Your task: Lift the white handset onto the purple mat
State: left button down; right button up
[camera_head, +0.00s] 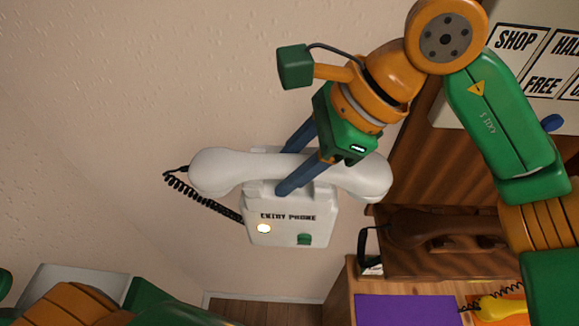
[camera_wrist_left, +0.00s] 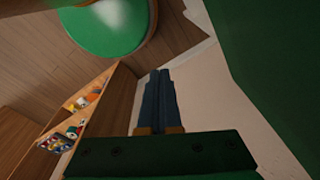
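The white handset (camera_head: 223,173) lies across the top of the white wall phone (camera_head: 285,232) marked "ENTRY PHONE" in the head view. My right gripper (camera_head: 283,170) reaches down from the upper right, with one blue finger on each side of the handset's handle. Whether the fingers press on it is not clear. The handset appears to be at its cradle; any small gap is hidden. The purple mat (camera_head: 405,309) lies on a wooden surface at the lower right. In the left wrist view, my left gripper (camera_wrist_left: 160,72) has its blue fingers together and empty.
A dark brown handset (camera_head: 425,229) lies on a wooden shelf right of the white phone. A yellow phone part (camera_head: 503,307) with a coiled cord is beside the mat. A black coiled cord (camera_head: 205,200) hangs from the white handset. A lettered panel (camera_head: 515,70) is at upper right.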

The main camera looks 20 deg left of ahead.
grip_shut()
